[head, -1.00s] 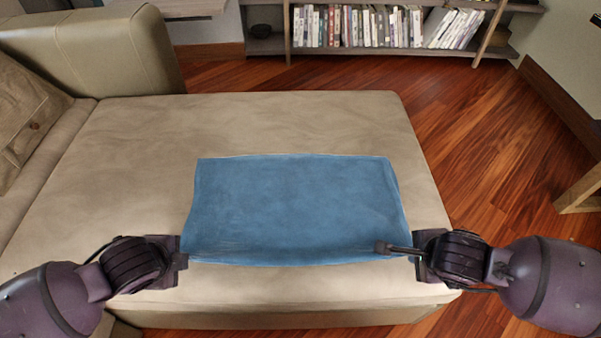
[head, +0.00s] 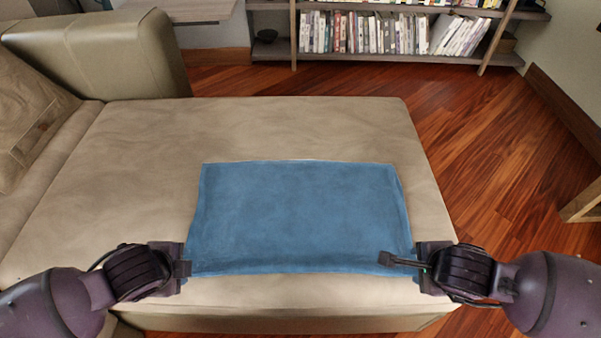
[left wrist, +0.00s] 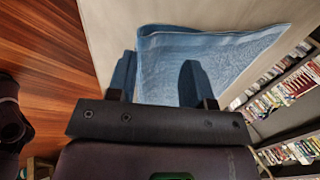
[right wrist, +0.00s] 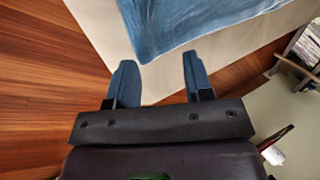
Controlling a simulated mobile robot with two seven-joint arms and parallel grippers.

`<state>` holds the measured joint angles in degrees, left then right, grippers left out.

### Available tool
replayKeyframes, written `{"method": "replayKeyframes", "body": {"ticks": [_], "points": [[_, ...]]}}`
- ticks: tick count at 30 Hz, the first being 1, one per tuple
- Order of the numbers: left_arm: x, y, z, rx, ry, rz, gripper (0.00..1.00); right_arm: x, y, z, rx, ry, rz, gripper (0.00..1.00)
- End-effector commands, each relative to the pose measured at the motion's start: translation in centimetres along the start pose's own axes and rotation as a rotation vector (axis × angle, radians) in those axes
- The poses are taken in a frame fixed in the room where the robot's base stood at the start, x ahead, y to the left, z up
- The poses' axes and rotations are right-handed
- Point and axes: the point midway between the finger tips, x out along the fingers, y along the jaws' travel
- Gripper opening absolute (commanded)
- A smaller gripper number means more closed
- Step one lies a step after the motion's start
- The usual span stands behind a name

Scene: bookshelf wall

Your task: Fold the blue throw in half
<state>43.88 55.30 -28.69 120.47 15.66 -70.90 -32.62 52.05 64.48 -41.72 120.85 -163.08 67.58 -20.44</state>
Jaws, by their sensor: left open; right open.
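The blue throw (head: 300,215) lies as a rectangle on the beige seat. Its near edge runs close to the seat's front. My left gripper (head: 185,268) is open at its near left corner. In the left wrist view, the throw (left wrist: 165,55) has what looks like a doubled edge, and one finger of my left gripper (left wrist: 157,80) overlaps it. My right gripper (head: 390,260) is open at the near right corner. In the right wrist view, the throw's corner (right wrist: 150,50) lies just ahead of my right gripper (right wrist: 160,78), whose fingers are apart with nothing between them.
The wide beige seat (head: 130,180) has bare room behind and left of the throw. A sofa arm (head: 110,55) and a cushion (head: 30,115) stand at the left. Wooden floor (head: 470,140) lies right of the seat. A bookshelf (head: 390,55) is at the back.

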Motion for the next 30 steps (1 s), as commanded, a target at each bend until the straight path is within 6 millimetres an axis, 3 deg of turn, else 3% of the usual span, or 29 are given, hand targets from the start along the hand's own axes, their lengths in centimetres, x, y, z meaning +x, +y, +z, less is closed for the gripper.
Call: {"method": "replayKeyframes", "body": {"ticks": [7,21,30], "points": [[-3.1,-0.2,0.0,0.001,0.0,-0.001,0.47,-3.1,-0.2,0.0,-0.002,-0.001,-0.001,0.47],[-9.0,1.2,0.0,0.001,0.001,0.0,0.47,-9.0,1.2,0.0,-0.001,-0.001,0.001,0.47],[-10.4,1.5,0.0,0.0,-0.001,0.0,0.47,-10.4,1.5,0.0,0.0,-0.001,0.0,0.47]]}}
